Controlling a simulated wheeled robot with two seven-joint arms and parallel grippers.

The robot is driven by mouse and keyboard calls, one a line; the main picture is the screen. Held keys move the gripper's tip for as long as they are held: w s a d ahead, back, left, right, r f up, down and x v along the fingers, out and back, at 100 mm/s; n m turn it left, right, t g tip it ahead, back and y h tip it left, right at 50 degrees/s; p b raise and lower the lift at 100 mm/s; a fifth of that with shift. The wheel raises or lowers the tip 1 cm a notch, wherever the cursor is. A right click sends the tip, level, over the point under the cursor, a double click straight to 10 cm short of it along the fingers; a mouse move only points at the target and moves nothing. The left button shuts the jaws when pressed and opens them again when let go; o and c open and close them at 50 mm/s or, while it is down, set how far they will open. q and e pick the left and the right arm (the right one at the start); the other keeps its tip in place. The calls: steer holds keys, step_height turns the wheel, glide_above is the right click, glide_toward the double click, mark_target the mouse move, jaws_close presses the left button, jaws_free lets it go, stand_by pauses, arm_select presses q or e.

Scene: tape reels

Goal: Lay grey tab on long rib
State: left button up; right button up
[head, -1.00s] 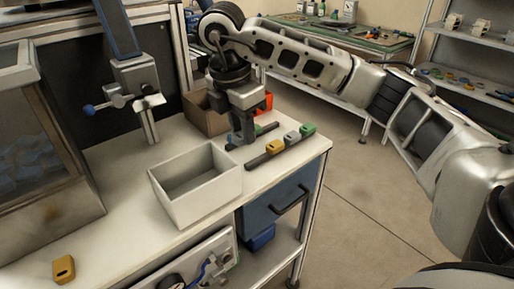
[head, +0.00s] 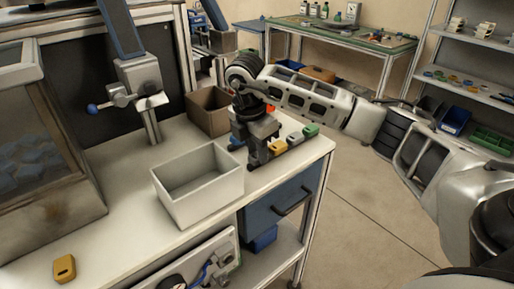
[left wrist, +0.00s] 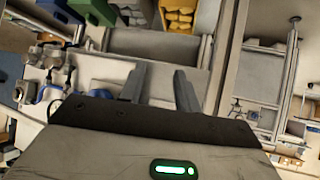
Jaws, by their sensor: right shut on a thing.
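The long rib is a dark bar (head: 266,156) near the right front edge of the bench, in the head view. A yellow tab (head: 279,147), a grey tab (head: 295,139) and a green tab (head: 311,130) sit in a row on it. My right gripper (head: 254,163) points down at the rib's left end, beside the yellow tab. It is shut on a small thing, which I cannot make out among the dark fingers. My left gripper (left wrist: 160,85) shows in the left wrist view with its fingers apart and nothing visible between them.
An empty white box (head: 198,208) stands just left of my right gripper. A brown box (head: 206,112) is behind. A yellow piece (head: 65,268) lies at the front left. Bare bench lies between.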

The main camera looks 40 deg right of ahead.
mark_target(252, 158)
arm_select(q)
steer(key=shift+w, duration=0.1)
arm_select(e)
steer(key=shift+f, duration=0.15)
steer(key=o, duration=0.9)
arm_select(q)
steer(key=shift+w+r, duration=0.15)
steer(key=shift+r, duration=0.05)
arm_select(e)
steer(key=shift+o, duration=0.2)
arm_select(q)
steer(key=shift+r, duration=0.1)
arm_select(e)
steer(key=shift+r, duration=0.25)
steer(key=shift+a+r, duration=0.1)
steer(key=shift+r, duration=0.2)
arm_select(q)
steer(key=shift+s+p, duration=0.35)
steer(key=shift+p, duration=0.2)
arm_select(e)
step_height(252, 158, up, 11)
steer(key=a, duration=0.1)
steer(key=shift+a, duration=0.3)
